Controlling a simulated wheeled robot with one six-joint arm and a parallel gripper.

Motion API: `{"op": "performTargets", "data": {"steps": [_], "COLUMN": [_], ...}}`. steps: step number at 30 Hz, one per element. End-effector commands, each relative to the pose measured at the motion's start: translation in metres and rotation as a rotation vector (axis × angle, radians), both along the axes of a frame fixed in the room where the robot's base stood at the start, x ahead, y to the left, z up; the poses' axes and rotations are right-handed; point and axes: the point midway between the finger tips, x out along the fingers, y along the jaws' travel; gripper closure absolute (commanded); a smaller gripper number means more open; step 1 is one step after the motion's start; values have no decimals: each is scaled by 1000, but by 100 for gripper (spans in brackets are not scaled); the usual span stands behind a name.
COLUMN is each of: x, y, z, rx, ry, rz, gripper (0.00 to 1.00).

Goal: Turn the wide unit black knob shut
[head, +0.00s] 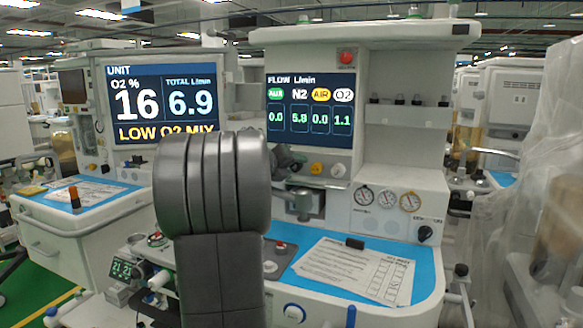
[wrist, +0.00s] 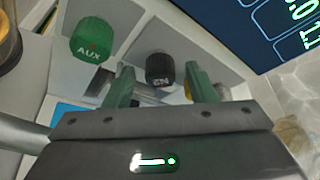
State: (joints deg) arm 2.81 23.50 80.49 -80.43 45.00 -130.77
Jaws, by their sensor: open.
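The black knob (wrist: 159,68), with a label that looks like N2 seen upside down, is on the pale panel in the wrist view. My gripper (wrist: 158,75) is open, with one green-grey finger on each side of and just below the knob; I cannot tell whether either touches it. A green AUX knob (wrist: 91,38) is to the left. In the head view my arm covers part of the panel, and the black knob is not clear there. The flow screen (head: 310,108) reads AUX 0.0, N2 5.8, AIR 0.0 and O2 1.1.
The yellow knob (head: 316,169) and a white knob (head: 338,170) sit right of my arm. A second screen (head: 164,103) reads O2 16, total 6.9, LOW O2 MIX. A paper sheet (head: 355,270) lies on the blue worktop. Clear plastic sheeting (head: 510,200) hangs at right.

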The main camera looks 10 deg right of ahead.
Motion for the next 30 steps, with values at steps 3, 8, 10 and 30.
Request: {"op": "performTargets", "data": {"steps": [3,8,10,30], "x": [0,0,0,-2], "y": [0,0,0,-2], "z": [0,0,0,5], "rx": [0,0,0,279], "ry": [0,0,0,-188], "rz": [0,0,0,-1], "gripper": [65,94,94,94]}}
